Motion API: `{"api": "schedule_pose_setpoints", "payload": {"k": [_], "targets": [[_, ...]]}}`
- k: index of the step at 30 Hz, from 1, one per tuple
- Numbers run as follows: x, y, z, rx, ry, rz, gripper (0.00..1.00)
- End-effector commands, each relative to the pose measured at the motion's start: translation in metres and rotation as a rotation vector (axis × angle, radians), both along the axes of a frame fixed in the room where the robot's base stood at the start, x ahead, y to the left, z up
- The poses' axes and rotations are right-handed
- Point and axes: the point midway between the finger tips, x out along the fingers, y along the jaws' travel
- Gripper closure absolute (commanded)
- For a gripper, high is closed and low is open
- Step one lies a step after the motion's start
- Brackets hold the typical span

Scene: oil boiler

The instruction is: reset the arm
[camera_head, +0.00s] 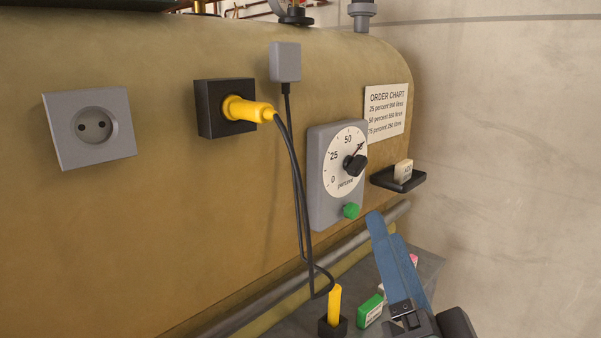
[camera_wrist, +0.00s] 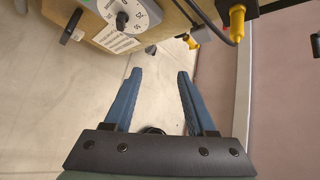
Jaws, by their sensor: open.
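The dial box also shows at the top of the wrist view (camera_wrist: 122,18). My arm behind the gripper is mostly out of the head view.
A yellow plug (camera_head: 250,110) sits in a black socket, its cable hanging down. A grey socket (camera_head: 92,127) is empty. A black tray (camera_head: 385,181) holds a pale block (camera_head: 403,171). A green box (camera_head: 369,311) and a yellow piece (camera_head: 334,303) in a black holder stand near my gripper.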

Motion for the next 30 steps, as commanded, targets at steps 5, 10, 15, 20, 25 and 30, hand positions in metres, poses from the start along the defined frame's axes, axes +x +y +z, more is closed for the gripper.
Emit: {"api": "schedule_pose_setpoints", "payload": {"k": [5,10,15,20,25,30], "targets": [[-0.003,0.037,0.058,-0.256,-0.106,-0.105,0.44],[-0.025,0.073,0.129,-0.510,-0.257,-0.289,0.44],[-0.069,0.096,0.197,-0.681,-0.406,-0.527,0.44],[-0.083,0.097,0.253,-0.722,-0.433,-0.614,0.44],[-0.082,0.097,0.300,-0.721,-0.431,-0.611,0.44],[-0.082,0.097,0.350,-0.720,-0.431,-0.610,0.44]]}}
